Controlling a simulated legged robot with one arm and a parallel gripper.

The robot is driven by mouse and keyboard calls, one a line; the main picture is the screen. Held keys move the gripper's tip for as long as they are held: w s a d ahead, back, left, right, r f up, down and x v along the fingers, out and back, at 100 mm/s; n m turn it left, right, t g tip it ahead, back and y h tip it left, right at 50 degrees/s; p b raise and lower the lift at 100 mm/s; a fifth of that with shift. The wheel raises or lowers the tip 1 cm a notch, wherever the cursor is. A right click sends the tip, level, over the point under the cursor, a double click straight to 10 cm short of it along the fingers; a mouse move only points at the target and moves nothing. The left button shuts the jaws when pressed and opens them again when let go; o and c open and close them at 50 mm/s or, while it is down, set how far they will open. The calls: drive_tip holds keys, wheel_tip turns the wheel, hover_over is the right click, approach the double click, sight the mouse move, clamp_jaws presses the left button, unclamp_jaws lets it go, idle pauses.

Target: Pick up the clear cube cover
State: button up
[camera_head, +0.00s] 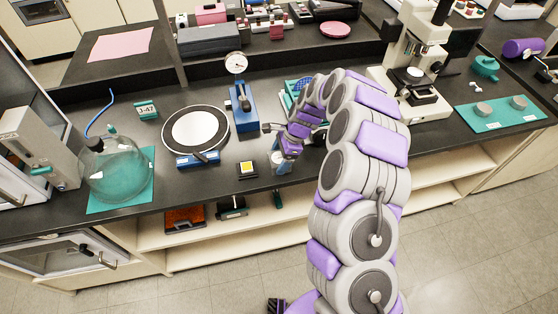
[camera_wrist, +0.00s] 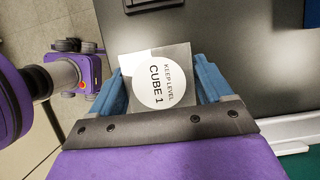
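The clear cube cover (camera_wrist: 183,60) shows in the wrist view as a square, see-through grey top with a round white label reading "KEEP LEVEL CUBE 1". My gripper (camera_wrist: 160,75) has its two blue fingers on either side of it, close to its edges. I cannot tell whether they press on it. In the head view my gripper (camera_head: 282,156) is low over the front part of the black counter, with the bluish, clear cover (camera_head: 282,168) under it, partly hidden by the gripper.
A blue dial gauge stand (camera_head: 243,108) and a round plate (camera_head: 196,130) are behind and left. A glass flask (camera_head: 112,172) stands far left. The counter's front edge is close.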

sight(275, 158)
drive_tip(key=c, duration=0.6)
drive_tip(key=shift+o, duration=0.2)
drive_tip(key=shift+r, duration=0.15)
drive_tip(key=shift+r, duration=0.65)
wheel_tip(275, 158, up, 2)
drive_tip(key=shift+r+p, duration=0.1)
drive_tip(key=shift+p, duration=0.5)
drive_tip(key=s+d+p, duration=0.1)
drive_tip(key=s+d, duration=0.2)
drive_tip(key=s, duration=0.4)
drive_tip(key=s+d+r, duration=0.1)
drive_tip(key=s+d, duration=0.2)
drive_tip(key=s, duration=0.4)
drive_tip(key=shift+s+d+p, duration=0.15)
drive_tip(key=shift+s+p, duration=0.2)
drive_tip(key=shift+r, duration=0.1)
